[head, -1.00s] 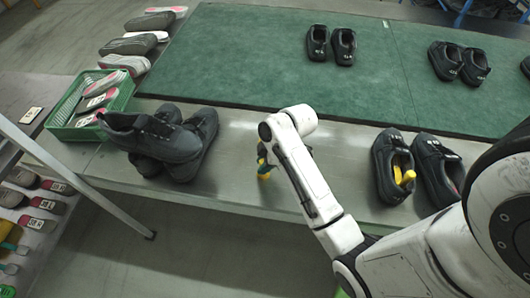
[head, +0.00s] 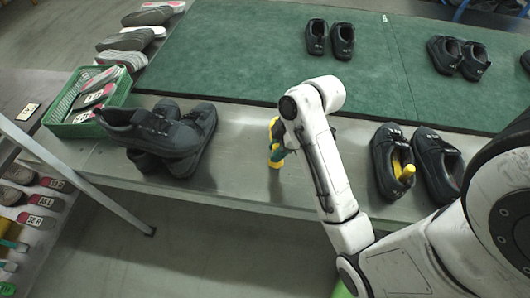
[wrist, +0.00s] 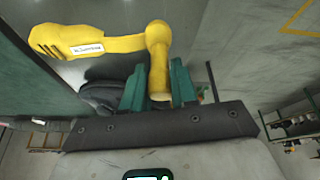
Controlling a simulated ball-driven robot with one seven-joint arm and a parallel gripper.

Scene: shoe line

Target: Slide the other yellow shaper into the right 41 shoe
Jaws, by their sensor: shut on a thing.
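My gripper (wrist: 159,80) is shut on a yellow shaper (wrist: 100,46), its green fingers on either side of the handle. The shaper has a long body with a small white label, too small to read. In the head view the held shaper (head: 274,150) shows beside my arm, over the grey bench, partly hidden. A pair of black shoes stands at the right of the bench. The left-hand shoe (head: 383,157) has another yellow shaper (head: 403,170) in its opening. The right-hand shoe (head: 432,158) shows no yellow shaper. No size mark is readable on this pair.
More shoes (head: 343,40) stand on the green mat (head: 240,55) behind. Bare bench lies between the stacked shoes and my arm.

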